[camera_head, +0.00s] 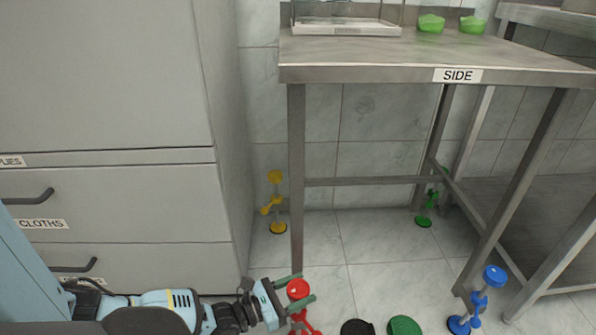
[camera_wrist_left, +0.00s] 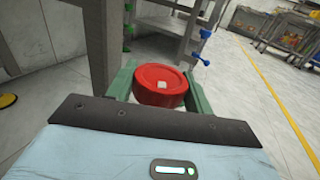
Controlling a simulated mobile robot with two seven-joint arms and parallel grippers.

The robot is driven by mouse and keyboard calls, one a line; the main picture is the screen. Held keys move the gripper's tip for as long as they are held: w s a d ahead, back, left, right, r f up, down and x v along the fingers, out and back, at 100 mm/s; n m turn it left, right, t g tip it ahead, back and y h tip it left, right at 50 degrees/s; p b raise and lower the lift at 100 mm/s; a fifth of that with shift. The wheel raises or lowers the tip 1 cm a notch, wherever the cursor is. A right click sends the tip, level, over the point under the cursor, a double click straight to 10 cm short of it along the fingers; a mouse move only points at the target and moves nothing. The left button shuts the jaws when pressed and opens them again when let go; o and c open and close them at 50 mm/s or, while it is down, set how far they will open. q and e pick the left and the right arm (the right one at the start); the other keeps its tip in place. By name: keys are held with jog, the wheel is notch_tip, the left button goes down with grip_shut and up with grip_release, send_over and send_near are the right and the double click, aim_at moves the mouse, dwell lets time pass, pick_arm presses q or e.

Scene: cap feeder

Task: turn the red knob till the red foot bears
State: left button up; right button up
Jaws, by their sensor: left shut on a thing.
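The red knob (camera_head: 298,288) is at the lower middle of the head view, low near the floor beside the front left table leg. My left gripper (camera_head: 301,290) has its green fingers on either side of the knob and is shut on it. In the left wrist view the knob (camera_wrist_left: 160,85) is a round red disc with a small pale mark on top, between the two green fingers. Part of a red stand (camera_head: 303,322) shows below the knob. The red foot is cut off by the bottom edge of the head view. My right gripper is not in view.
A steel table (camera_head: 364,72) marked SIDE stands above. A black disc (camera_head: 357,328) and a green disc (camera_head: 404,326) lie at the bottom. Grey drawers (camera_head: 125,200) stand left.

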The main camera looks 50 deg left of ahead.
aim_at(288, 295)
pick_arm(q)
jog(key=shift+r, duration=0.15)
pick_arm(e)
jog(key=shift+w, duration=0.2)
pick_arm(q)
jog(key=o, duration=1)
jog(key=shift+c, duration=0.2)
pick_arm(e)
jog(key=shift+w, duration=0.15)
pick_arm(q)
jog(key=p+v, duration=0.2)
jog(key=v, duration=0.4)
jog(key=shift+s, duration=0.3)
jog(key=shift+s+a, duration=0.2)
jog(key=shift+s, duration=0.35)
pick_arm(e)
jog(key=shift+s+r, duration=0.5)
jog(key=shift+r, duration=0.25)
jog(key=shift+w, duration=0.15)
